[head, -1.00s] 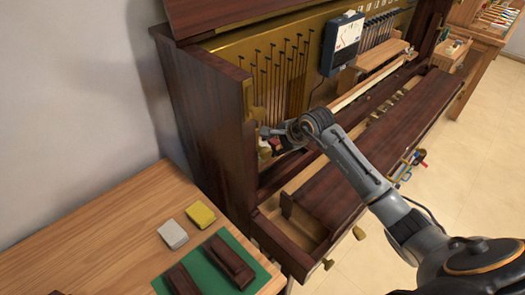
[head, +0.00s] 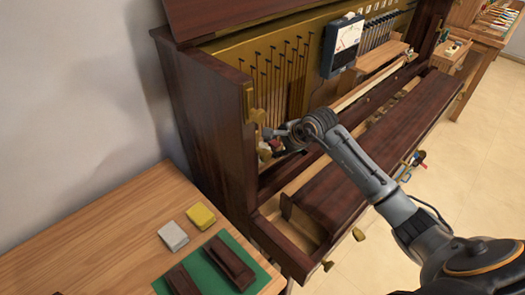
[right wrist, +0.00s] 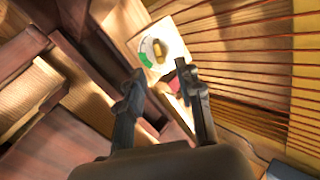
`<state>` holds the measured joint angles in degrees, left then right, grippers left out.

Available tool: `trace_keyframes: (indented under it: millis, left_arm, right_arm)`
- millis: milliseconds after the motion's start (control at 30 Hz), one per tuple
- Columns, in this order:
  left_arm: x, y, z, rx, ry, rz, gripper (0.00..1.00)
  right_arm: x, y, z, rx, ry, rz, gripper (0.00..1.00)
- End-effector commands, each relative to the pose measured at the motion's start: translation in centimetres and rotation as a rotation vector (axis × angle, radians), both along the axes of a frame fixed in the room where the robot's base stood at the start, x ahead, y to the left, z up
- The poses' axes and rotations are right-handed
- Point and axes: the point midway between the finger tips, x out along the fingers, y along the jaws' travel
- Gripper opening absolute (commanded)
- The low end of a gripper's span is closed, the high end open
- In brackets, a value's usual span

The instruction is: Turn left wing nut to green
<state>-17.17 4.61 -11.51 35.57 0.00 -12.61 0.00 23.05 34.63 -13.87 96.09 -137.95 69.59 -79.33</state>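In the right wrist view, a brass wing nut (right wrist: 158,50) stands on a pale round dial (right wrist: 174,37) that has a green segment (right wrist: 145,51). The wing nut is beside the green, not pointing clearly at it as far as I can tell. My right gripper (right wrist: 160,88) is open, its two fingers apart and empty, with the wing nut beyond the gap between the tips. In the head view my right gripper (head: 272,133) is inside the left end of the piano, near a brass piece (head: 257,116); the dial is hidden there. My left gripper is not in view.
A small red thing (right wrist: 174,84) sits near the right finger. The dark piano side wall (head: 205,130) stands close left of my gripper. A meter box (head: 342,45) hangs on the string panel. A table (head: 100,235) holds a yellow block (head: 200,215) and a grey block (head: 173,236).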

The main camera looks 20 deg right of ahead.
Motion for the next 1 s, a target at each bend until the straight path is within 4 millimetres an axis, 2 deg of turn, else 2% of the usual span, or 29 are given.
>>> trace_keyframes:
  millis: [33,133,167,433,733,1000]
  left_arm:
    - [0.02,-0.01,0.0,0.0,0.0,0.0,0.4]
    - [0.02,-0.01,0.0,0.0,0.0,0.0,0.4]
    - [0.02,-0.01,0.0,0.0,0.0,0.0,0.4]
    - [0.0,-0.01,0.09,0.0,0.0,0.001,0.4]
    - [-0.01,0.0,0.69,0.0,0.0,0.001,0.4]
    - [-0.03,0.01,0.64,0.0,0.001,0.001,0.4]
  right_arm:
    - [0.0,-0.01,0.0,0.0,0.0,0.0,0.24]
    - [0.01,-0.01,0.0,0.0,0.0,0.0,0.03]
    - [0.01,-0.01,0.0,0.0,0.0,0.0,0.0]
    - [0.01,-0.02,0.05,0.015,0.005,-0.018,0.0]
    - [0.0,-0.03,0.05,0.191,0.067,-0.241,0.0]
    - [0.01,-0.02,-0.01,0.201,0.07,-0.254,0.0]
